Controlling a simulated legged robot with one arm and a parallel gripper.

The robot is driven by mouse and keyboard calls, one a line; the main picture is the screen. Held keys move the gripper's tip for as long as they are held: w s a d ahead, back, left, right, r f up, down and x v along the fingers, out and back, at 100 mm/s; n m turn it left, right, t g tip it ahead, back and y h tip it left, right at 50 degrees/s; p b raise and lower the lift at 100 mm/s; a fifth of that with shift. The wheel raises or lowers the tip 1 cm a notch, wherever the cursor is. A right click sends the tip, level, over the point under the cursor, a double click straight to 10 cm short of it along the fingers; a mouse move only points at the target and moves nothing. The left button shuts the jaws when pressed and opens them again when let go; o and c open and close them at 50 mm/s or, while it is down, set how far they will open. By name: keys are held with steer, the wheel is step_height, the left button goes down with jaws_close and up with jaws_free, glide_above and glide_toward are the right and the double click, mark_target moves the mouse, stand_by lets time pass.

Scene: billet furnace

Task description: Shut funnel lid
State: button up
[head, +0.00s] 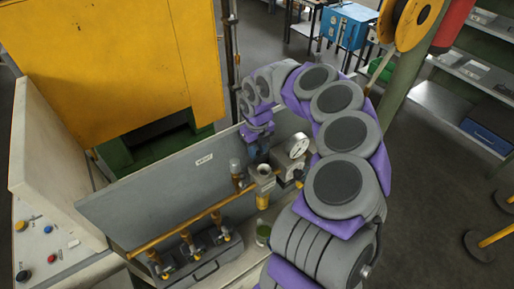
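A small round funnel-like cup (264,171) with a dark opening sits on top of the fittings at the centre of the bench. It looks open from above. I cannot clearly make out its lid, which may be hidden by my gripper. My gripper (257,152), at the end of my purple and grey arm, points down just behind and above the cup. Its fingers are too small and dark to show whether they are open or shut, or whether they touch anything.
A pressure gauge (297,146) stands right of the cup. A brass pipe (205,215) with several valves runs to the left. A grey panel (150,187) rises behind it. The yellow furnace housing (110,60) is at upper left, a control panel (45,250) at lower left.

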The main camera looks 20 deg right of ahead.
jaws_close()
